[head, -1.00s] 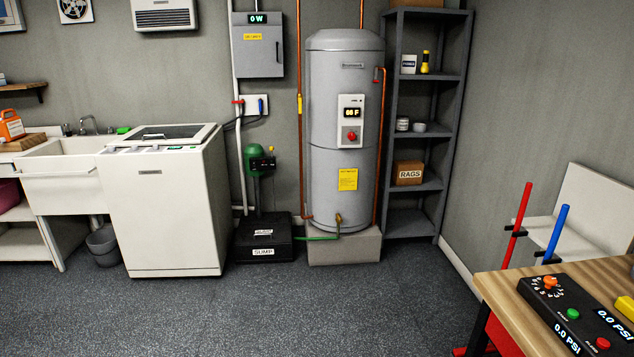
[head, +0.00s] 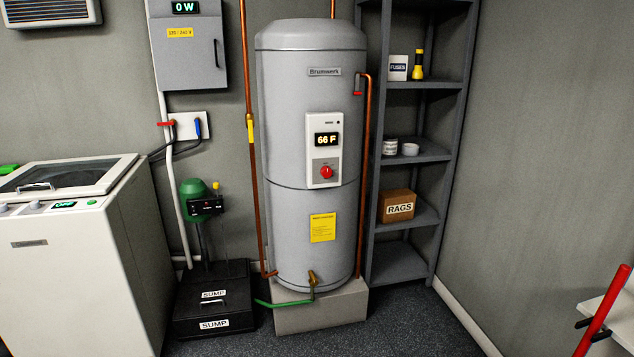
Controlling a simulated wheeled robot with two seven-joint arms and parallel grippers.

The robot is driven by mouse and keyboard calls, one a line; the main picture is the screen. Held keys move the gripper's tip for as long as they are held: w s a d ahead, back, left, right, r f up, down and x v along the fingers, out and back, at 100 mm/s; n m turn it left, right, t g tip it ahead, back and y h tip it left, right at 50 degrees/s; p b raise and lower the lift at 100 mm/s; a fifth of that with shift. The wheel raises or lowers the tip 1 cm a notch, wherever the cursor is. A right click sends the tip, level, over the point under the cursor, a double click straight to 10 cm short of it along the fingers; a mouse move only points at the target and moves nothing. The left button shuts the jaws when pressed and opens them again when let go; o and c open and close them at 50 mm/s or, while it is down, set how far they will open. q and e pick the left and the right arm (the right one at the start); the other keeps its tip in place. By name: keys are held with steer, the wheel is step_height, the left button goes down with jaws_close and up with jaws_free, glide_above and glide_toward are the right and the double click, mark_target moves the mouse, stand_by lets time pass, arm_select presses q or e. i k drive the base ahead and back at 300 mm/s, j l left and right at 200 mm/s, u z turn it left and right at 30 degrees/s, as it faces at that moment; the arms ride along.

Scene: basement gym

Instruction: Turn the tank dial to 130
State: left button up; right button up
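The tank (head: 290,210) is a tall grey water heater with a "Brumwerk" plate. It stands upright on a grey block in the middle of the head view. A white control panel (head: 313,174) on its front carries the red tank dial (head: 326,172). The dial's exact setting is too small to read. A display (head: 327,139) above the dial reads 66 F. Neither of my grippers shows in the head view, and nothing is touching the dial.
A white washer (head: 75,260) stands at left. The black sump box (head: 212,300) sits beside the tank's base. Copper pipes (head: 255,190) flank the tank, and a grey shelf (head: 403,264) stands close at its right. Some dark floor (head: 410,325) is clear in front.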

mark_target(326, 172)
steer(key=i+z, duration=0.15)
steer(key=i, duration=0.35)
steer(key=i+j+z, duration=0.15)
steer(key=i, duration=0.3)
